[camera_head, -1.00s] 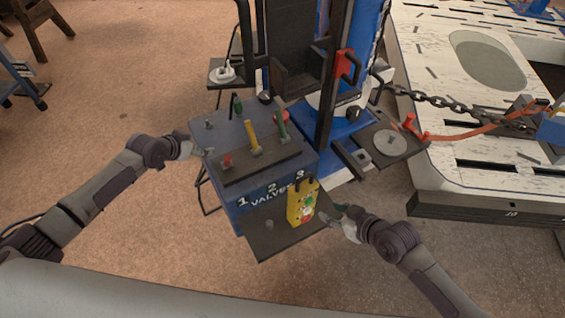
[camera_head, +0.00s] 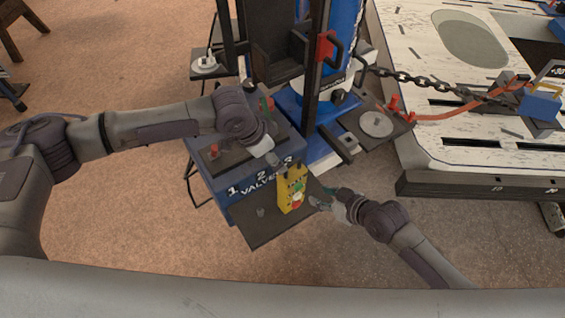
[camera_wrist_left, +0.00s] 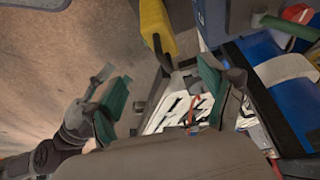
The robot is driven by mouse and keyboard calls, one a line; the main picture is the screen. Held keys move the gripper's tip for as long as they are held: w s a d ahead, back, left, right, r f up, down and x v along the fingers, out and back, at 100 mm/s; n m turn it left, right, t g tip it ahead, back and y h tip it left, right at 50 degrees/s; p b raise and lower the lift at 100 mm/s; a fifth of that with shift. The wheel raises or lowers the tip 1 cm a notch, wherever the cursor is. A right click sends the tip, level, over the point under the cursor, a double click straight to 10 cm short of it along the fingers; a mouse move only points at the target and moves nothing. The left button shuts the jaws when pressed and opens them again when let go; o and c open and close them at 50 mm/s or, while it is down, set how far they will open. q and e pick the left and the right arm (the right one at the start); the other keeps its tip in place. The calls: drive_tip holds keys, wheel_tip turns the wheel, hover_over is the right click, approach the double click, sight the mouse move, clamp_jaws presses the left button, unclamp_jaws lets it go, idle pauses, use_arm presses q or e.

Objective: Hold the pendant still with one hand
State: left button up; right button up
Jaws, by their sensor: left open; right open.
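The yellow pendant (camera_head: 291,192) with coloured buttons stands on the dark shelf at the front of the blue valve box. It also shows at the top of the left wrist view (camera_wrist_left: 157,28), with its dark prongs toward the fingers. My left gripper (camera_head: 273,160) is above the box, just behind and left of the pendant, partly hidden by its own wrist. Its green fingertips are apart with nothing between them in the left wrist view (camera_wrist_left: 160,95). My right gripper (camera_head: 320,203) is open and empty, close to the pendant's right side, with a small gap.
The blue valve box (camera_head: 215,183) bears valve handles, mostly hidden by my left arm. A dark shelf (camera_head: 250,232) carries a small knob. A side tray with a grey disc (camera_head: 376,124) stands right. A chain (camera_head: 430,82) runs to the white slotted table (camera_head: 420,130).

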use_arm(q)
approach(292, 185)
drive_tip(key=w+f, duration=0.1)
drive_tip(key=w+d+f, duration=0.1)
drive_tip(key=f, duration=0.1)
drive_tip(key=w+d+f, duration=0.1)
drive_tip(key=w+f, duration=0.1)
drive_tip(key=shift+w, duration=0.1)
clamp_jaws()
idle(0.4)
idle(0.5)
